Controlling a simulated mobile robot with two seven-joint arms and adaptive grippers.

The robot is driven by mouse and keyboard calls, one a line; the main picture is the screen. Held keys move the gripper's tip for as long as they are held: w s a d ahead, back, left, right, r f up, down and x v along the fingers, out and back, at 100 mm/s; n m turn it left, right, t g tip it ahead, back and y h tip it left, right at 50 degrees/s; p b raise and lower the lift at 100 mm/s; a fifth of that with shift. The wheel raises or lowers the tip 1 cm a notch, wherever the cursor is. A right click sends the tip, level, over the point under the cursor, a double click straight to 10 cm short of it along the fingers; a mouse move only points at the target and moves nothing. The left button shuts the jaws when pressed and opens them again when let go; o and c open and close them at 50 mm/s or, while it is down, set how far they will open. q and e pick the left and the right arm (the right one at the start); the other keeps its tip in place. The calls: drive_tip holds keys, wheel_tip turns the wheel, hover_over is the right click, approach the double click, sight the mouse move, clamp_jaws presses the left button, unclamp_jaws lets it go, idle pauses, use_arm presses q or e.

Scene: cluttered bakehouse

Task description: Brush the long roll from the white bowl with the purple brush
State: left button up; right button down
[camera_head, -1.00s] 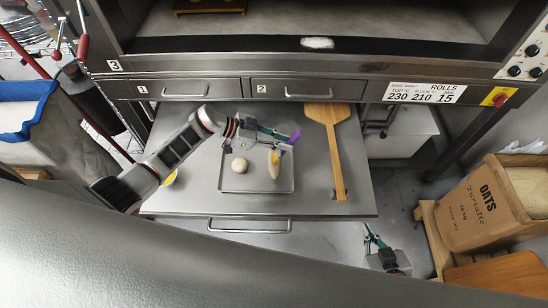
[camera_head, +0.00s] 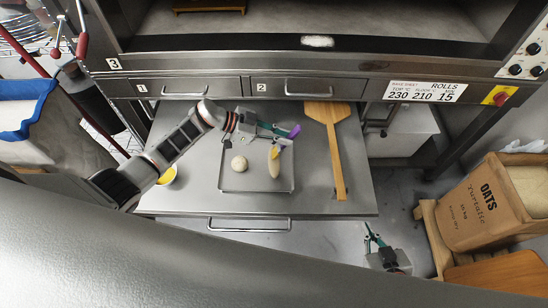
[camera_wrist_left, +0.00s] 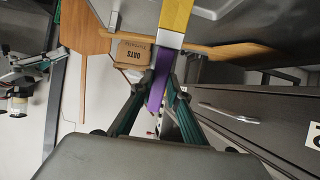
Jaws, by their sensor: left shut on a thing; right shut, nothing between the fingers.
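My left gripper (camera_head: 284,134) is shut on the purple brush (camera_head: 295,131), above the tray's back right part. The brush's yellow end (camera_head: 275,153) is at the far end of the long roll (camera_head: 274,168); I cannot tell whether they touch. In the left wrist view the purple handle (camera_wrist_left: 158,82) is between the fingers, with the yellow part (camera_wrist_left: 174,16) beyond. The pale roll lies lengthwise on the tray's right side. The white bowl (camera_head: 174,182), yellow inside, is at the table's left, partly hidden by my left arm. My right gripper (camera_head: 371,235) is shut and empty, beyond the table's front right corner.
A round roll (camera_head: 239,164) lies on the left of the grey tray (camera_head: 258,190). A wooden peel (camera_head: 333,150) lies right of the tray. Oven drawers (camera_head: 304,88) edge the back. An oats sack (camera_head: 490,210) stands at right. The table's front strip is clear.

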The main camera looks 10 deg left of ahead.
sight(295, 130)
use_arm(q)
wheel_tip(295, 130, up, 2)
drive_tip(key=shift+p, duration=0.35)
drive_tip(key=shift+r, duration=1.85)
use_arm(e)
drive_tip(key=shift+r, duration=0.3)
use_arm(q)
drive_tip(key=f, duration=0.1)
drive_tip(key=d+f+y, duration=0.1)
drive_tip(key=f, duration=0.1)
drive_tip(key=shift+d+f+y, duration=0.15)
drive_tip(key=shift+d+y, duration=0.15)
drive_tip(key=shift+d, duration=0.1)
drive_tip(key=shift+d+f+g+y, duration=0.2)
drive_tip(key=shift+d+f+y, duration=0.1)
drive_tip(key=shift+f, duration=0.25)
drive_tip(key=shift+d+f+g+y, duration=0.2)
drive_tip(key=shift+f+y, duration=0.1)
drive_tip(key=shift+f, duration=0.25)
use_arm(e)
drive_tip(key=d+f, duration=0.1)
drive_tip(key=s+f, duration=0.1)
drive_tip(key=shift+s+d+f+h, duration=0.15)
drive_tip(key=shift+d+f+h, duration=0.2)
drive_tip(key=shift+d+h, duration=0.05)
drive_tip(key=shift+d+f, duration=0.1)
drive_tip(key=shift+d, duration=0.3)
